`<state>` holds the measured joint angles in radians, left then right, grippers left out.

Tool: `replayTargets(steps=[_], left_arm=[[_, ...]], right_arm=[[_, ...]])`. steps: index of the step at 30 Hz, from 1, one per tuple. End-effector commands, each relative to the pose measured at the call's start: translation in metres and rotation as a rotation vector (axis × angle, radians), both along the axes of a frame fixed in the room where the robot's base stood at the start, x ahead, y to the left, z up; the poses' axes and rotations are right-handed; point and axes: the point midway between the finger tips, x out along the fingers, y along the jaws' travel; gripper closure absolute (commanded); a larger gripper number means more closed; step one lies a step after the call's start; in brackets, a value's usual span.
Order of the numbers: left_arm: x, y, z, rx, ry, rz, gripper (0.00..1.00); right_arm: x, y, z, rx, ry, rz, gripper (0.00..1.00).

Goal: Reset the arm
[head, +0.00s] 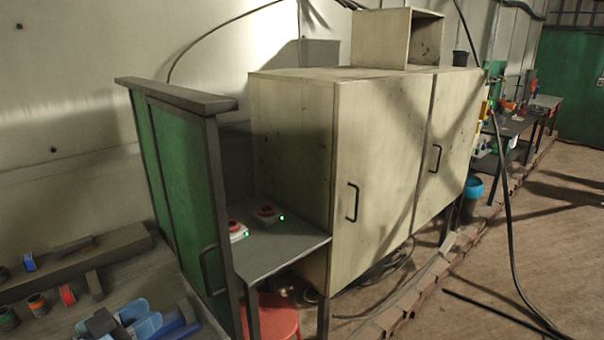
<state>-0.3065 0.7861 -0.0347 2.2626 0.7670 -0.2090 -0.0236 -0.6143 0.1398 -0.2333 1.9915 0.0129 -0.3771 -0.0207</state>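I cannot clearly make out my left gripper in the head view. Blue and dark grey shapes (147,325) show at the bottom left, on or just above the bench, and I cannot tell whether any belongs to it. Its fingers cannot be read as open or shut. No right gripper or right arm shows. Nothing is visibly held.
A bench (70,322) with small parts is at lower left. A green panel door (185,190) stands beside a low shelf (268,250) carrying two red-topped devices. A large beige cabinet (375,150) fills the middle. Cables and a red stool (270,315) are below; open floor lies right.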

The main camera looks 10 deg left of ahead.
Motion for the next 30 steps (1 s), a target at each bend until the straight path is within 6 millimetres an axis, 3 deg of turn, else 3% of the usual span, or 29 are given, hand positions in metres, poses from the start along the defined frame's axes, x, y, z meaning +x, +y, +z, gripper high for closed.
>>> replayTargets(steps=[5,9,12,15,21,30], left_arm=[[-0.026,-0.018,-0.097,0.032,0.149,0.102,0.64],[-0.066,-0.051,-0.181,0.088,0.296,0.171,0.64],[-0.098,-0.080,-0.226,0.129,0.388,0.199,0.64],[-0.124,-0.105,-0.255,0.162,0.459,0.214,0.64],[-0.148,-0.129,-0.278,0.196,0.517,0.222,0.64],[-0.149,-0.129,-0.280,0.200,0.519,0.221,0.64]], right_arm=[[0.000,0.000,0.011,-0.001,-0.001,0.001,0.00],[0.001,0.000,0.020,0.000,-0.005,-0.001,0.00],[0.001,-0.001,0.024,-0.002,-0.008,-0.004,0.00],[0.001,-0.003,0.027,-0.003,-0.008,-0.006,0.00],[0.001,-0.004,0.028,-0.005,-0.007,-0.009,0.00],[-0.001,-0.003,0.026,-0.004,-0.002,-0.008,0.00]])
